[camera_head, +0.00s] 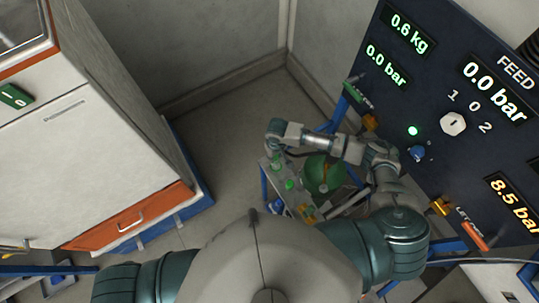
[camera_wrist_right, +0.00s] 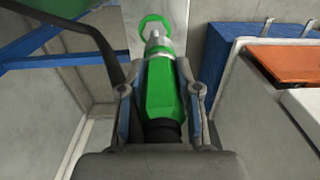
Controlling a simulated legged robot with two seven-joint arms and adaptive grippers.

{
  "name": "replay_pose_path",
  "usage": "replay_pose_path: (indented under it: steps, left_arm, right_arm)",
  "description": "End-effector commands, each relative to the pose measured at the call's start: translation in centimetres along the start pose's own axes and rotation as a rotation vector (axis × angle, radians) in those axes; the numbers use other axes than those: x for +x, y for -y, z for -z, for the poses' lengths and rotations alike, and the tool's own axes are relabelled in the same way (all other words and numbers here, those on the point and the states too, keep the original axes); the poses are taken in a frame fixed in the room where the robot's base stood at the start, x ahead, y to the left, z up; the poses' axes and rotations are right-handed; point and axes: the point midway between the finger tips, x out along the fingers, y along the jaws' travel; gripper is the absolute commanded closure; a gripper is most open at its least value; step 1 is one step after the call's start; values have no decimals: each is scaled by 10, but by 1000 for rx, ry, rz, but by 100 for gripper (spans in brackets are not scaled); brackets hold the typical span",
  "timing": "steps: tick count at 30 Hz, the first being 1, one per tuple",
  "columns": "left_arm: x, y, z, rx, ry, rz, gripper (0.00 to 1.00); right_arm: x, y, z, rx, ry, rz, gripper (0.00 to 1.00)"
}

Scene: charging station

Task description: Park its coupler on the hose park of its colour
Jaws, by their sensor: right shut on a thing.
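My right gripper (camera_wrist_right: 160,108) is shut on a green coupler (camera_wrist_right: 163,88) with a silver metal tip. The tip points away from the gripper. A green ring (camera_wrist_right: 145,22) on a pale plate (camera_wrist_right: 133,12) shows just beyond the tip, which overlaps its lower edge in the right wrist view. I cannot tell whether tip and ring touch. In the head view the right gripper (camera_head: 277,163) hangs low over a small grey stand, with a green round part (camera_head: 290,184) beside it. The held coupler is hard to make out there. My left gripper is out of view.
A dark panel (camera_head: 455,75) with displays, a white knob and a blue knob (camera_head: 418,153) stands at right. A white cabinet (camera_head: 70,120) with an orange drawer stands at left. The floor between is clear.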

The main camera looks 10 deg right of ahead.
Motion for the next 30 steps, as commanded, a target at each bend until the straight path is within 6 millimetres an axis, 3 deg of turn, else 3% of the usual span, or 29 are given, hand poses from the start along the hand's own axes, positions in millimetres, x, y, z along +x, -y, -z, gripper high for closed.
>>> replay_pose_path:
  steps: [7,21,30]
  left_arm:
    - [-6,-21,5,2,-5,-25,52]
    - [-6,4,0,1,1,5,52]
    - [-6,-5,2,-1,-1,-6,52]
  right_arm:
    - [-2,0,0,2,1,-2,100]
    - [-1,-18,-7,3,-4,11,100]
    - [-1,-23,-8,2,-6,16,100]
